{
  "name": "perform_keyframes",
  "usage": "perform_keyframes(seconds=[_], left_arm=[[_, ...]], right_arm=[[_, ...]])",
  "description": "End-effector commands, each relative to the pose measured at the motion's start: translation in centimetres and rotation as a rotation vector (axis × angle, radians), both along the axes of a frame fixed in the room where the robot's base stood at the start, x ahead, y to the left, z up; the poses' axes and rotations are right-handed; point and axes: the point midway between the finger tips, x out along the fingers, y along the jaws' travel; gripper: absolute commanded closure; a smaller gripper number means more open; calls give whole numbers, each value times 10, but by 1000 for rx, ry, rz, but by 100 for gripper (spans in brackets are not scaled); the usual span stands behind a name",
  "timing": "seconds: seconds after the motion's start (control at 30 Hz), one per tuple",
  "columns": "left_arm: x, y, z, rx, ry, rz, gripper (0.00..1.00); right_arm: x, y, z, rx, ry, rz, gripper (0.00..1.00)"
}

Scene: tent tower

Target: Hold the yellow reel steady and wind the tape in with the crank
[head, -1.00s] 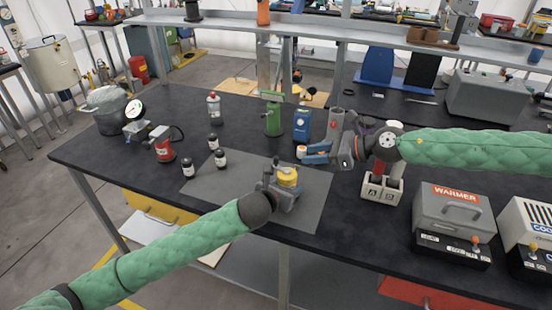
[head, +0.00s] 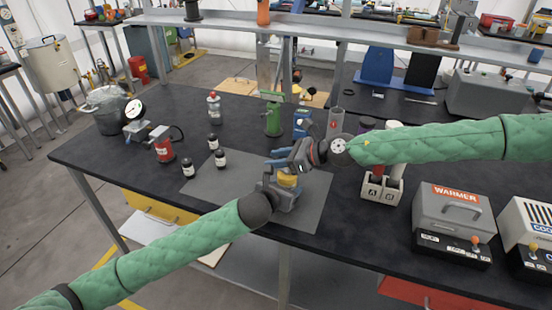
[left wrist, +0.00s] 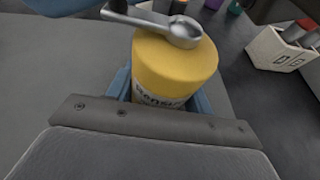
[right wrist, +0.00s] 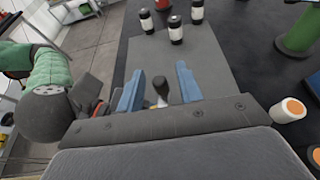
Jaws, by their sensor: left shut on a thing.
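The yellow reel (head: 288,181) stands upright at the front of the grey mat (head: 225,185). My left gripper (head: 279,192) is shut on it from the near left. In the left wrist view the yellow reel (left wrist: 175,70) sits between the blue fingers, with a metal crank (left wrist: 160,22) on top pointing left. My right gripper (head: 284,160) is just above the reel. In the right wrist view its blue fingers are apart, with the crank's dark knob (right wrist: 160,86) showing between them. I cannot tell whether they touch it. The tape itself is not clearly visible.
A white labelled rack (head: 381,191) and the grey warmer (head: 453,215) are at the right. The table's front edge is close by.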

Motion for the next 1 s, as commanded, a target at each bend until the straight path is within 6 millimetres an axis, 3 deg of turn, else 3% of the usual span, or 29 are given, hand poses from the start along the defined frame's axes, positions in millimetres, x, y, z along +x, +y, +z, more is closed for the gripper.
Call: perform_keyframes(seconds=[0.37,0.57,1.0], left_arm=[[0,0,0,0,0,0,87],[0,0,0,0,0,0,87],[0,0,0,0,0,0,87]], right_arm=[[1,3,-2,0,0,-1,64],[1,3,-1,0,0,-1,100],[1,6,0,1,0,-27,100]])
